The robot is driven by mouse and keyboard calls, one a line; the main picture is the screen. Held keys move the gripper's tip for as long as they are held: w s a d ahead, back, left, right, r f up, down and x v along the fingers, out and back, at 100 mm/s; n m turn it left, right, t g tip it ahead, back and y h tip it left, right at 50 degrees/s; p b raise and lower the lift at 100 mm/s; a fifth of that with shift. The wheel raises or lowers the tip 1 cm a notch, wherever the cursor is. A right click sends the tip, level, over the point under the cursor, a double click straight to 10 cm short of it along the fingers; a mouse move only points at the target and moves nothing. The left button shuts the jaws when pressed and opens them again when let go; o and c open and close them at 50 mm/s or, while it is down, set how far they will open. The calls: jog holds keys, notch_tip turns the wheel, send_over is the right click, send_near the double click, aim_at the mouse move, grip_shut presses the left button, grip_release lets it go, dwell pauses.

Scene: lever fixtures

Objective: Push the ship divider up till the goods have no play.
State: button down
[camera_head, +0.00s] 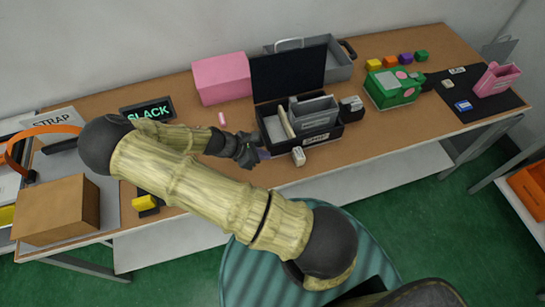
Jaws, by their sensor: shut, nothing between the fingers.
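A black open box (337,133) with a raised dark lid stands on the bench in the middle of the head view. Inside are grey upright panels (314,110) and a pale upright slab (287,122); I cannot tell which is the ship divider. The white label (316,139) on the box front is too small to read. My gripper (254,156) is shut and empty, just left of the box's front left corner. I cannot tell whether it touches the box. A small purple piece (263,154) shows beside its fingertips. A dark display (148,110) reads SLACK in green.
A pink box (221,78) and a grey tray (345,68) stand behind. A small white block (298,156) lies before the black box. A green fixture (394,88) and pink holder (496,79) stand right. A brown carton (57,208) and orange strap (45,130) are left.

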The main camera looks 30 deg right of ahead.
jog(key=shift+b+v, duration=0.3)
jog(key=shift+v, duration=1.65)
jog(key=shift+d+r, duration=0.1)
jog(key=s+a+r+m+t+y, duration=0.1)
jog(key=s+r+m+t+y, duration=0.1)
jog(key=r+m, duration=0.6)
jog(key=s+a+r+m+t+y, duration=0.1)
jog(key=s+r+m+y, duration=0.4)
jog(key=r, duration=0.7)
jog(key=m+y, duration=0.2)
jog(key=m, duration=0.1)
jog(key=shift+s+t, duration=0.35)
jog(key=shift+t, duration=0.05)
